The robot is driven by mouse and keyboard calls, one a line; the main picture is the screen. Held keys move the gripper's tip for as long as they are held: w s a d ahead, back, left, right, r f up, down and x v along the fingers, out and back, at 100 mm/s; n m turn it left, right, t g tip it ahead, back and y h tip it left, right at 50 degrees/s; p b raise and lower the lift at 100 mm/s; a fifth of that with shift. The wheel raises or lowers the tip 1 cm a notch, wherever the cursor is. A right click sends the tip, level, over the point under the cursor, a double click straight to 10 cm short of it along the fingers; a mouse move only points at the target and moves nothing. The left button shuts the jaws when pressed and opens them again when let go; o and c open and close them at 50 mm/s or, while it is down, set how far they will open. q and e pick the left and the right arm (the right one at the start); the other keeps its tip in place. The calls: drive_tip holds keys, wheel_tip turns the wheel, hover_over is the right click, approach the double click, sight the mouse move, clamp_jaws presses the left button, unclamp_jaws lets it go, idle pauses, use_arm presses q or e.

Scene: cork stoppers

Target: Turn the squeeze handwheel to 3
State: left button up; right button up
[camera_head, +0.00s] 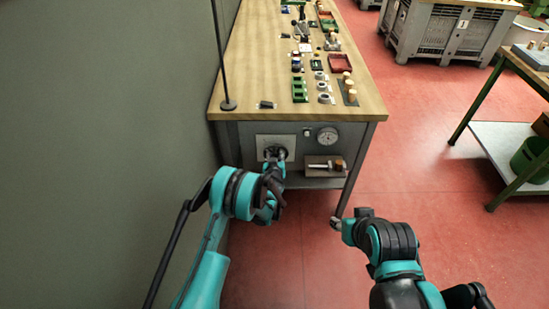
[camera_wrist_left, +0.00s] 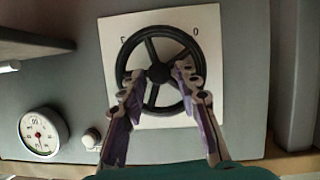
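The black spoked handwheel (camera_wrist_left: 152,34) is mounted on a white plate (camera_wrist_left: 208,22) with dark marks by its rim. One mark looks like a 0 and one like a 3, both turned over in the left wrist view. In the head view the handwheel (camera_head: 284,152) is on the grey bench front, partly hidden by my left gripper (camera_head: 273,166). In the left wrist view the left gripper (camera_wrist_left: 158,74) has its fingers apart, over the wheel on either side of the hub; contact is unclear. My right gripper (camera_head: 338,223) is low and away from the bench; its fingers are indistinct.
A round gauge (camera_head: 327,136) and a small knob (camera_head: 307,132) sit right of the plate. A shelf (camera_head: 315,182) below holds a small tool. The wooden benchtop (camera_head: 255,60) above carries corks and trays. A wall (camera_head: 110,120) stands close on the left.

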use_arm(q)
drive_tip(key=shift+w+f, duration=0.15)
drive_tip(key=shift+w, duration=0.25)
clamp_jaws()
drive_tip(key=shift+d+y, duration=0.1)
drive_tip(key=shift+y, duration=0.2)
drive_tip(key=m+y, duration=0.1)
drive_tip(key=m, duration=0.1)
drive_tip(key=shift+d+m, duration=0.15)
drive_tip(key=shift+m, duration=0.15)
drive_tip(key=shift+d+m+y, duration=0.1)
drive_tip(key=shift+m+y, duration=0.8)
drive_tip(key=shift+m, duration=0.1)
